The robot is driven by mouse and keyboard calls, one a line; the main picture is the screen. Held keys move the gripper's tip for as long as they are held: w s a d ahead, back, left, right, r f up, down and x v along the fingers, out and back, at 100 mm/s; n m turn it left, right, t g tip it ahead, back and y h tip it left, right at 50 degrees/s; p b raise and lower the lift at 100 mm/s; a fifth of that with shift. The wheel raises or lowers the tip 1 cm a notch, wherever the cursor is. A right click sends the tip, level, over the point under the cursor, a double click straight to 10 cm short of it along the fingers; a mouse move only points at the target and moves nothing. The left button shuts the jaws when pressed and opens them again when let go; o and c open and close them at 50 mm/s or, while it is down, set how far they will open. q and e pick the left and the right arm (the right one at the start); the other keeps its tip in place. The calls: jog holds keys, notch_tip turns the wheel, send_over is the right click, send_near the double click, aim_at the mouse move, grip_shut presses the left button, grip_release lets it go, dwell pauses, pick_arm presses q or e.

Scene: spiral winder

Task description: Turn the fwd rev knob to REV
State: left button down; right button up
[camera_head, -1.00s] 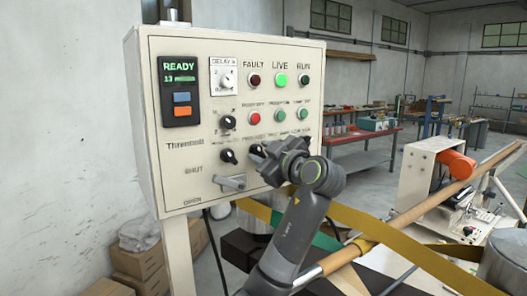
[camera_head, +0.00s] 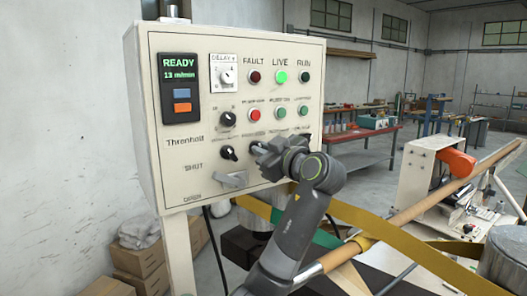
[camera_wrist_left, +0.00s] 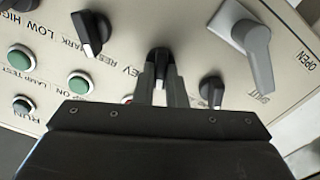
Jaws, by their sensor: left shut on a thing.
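The fwd rev knob (camera_wrist_left: 160,65) is a black knob with a white pointer mark, on the beige control panel (camera_head: 185,228). Part of a label ending in "EV" shows beside it in the left wrist view. My left gripper (camera_wrist_left: 160,82) has its two fingers around this knob, one on each side, and is shut on it. In the head view the left gripper (camera_head: 262,150) meets the panel's lower middle and mostly hides the knob. The pointer faces down between the fingers in the wrist view. My right gripper is not in view.
A black knob (camera_head: 228,153) sits just left of the gripper, with a grey SHUT/OPEN lever (camera_head: 232,180) below it. Another black knob (camera_wrist_left: 92,33) is on the other side. Green buttons (camera_head: 280,112) sit above. A wooden pole (camera_head: 420,208) runs beside my arm.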

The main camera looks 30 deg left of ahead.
pick_arm(q)
jog(key=shift+w+m+p, duration=0.2)
jog(key=shift+m+p, duration=0.65)
jog(key=shift+m, duration=5.05)
jog(key=c, duration=1.5)
grip_release()
jog(key=shift+d, duration=0.1)
